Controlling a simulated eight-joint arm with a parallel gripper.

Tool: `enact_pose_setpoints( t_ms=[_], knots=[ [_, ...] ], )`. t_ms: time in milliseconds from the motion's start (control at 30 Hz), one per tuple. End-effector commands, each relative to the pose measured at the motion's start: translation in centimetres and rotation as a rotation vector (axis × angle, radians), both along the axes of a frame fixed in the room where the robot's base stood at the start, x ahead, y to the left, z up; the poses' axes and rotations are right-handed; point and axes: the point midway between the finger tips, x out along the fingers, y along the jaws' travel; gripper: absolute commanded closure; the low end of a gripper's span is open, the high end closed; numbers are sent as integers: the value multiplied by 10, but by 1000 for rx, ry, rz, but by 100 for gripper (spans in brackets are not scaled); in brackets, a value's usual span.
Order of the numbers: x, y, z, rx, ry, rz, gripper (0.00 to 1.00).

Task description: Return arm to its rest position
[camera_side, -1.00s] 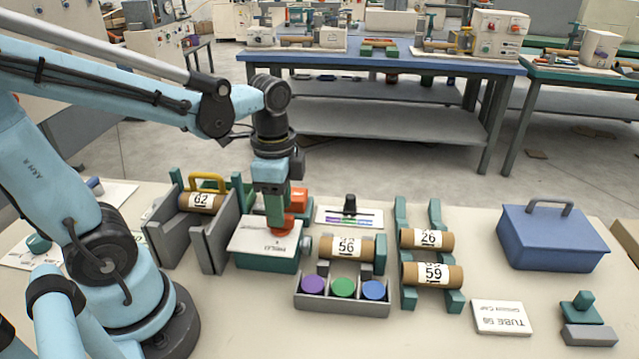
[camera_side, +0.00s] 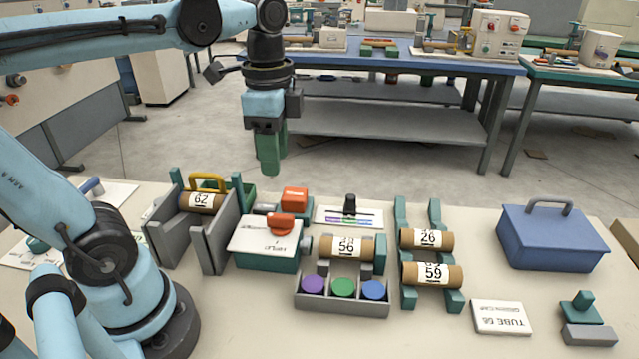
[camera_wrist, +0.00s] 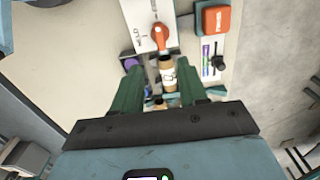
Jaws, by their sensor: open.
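My gripper (camera_side: 269,165) hangs in the air above the bench, fingers pointing down, high over the white-topped teal box (camera_side: 265,262). In the wrist view my gripper (camera_wrist: 168,88) shows two green fingers spread apart with nothing held between them. The orange knob (camera_side: 281,224) on top of the box is clear below the fingers. The tube marked 56 (camera_side: 340,247) lies at the right side of the box. It also shows far below, between the fingers, in the wrist view (camera_wrist: 167,75).
A grey stand holds tube 62 (camera_side: 200,201) on the left. Tubes 26 (camera_side: 427,239) and 59 (camera_side: 432,274) lie on a teal rack. A tray (camera_side: 342,302) holds purple, green and blue caps. A blue case (camera_side: 552,238) stands at the right. The air around my gripper is free.

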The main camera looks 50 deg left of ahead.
Motion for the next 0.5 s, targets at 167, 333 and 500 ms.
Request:
enact_pose_setpoints(
  t_ms=[167,333,500],
  knots=[
    [0,0,0,0,0,0,57],
    [1,-1,-6,2,-40,50,57],
    [9,-8,-32,-24,-232,293,57]
  ],
)
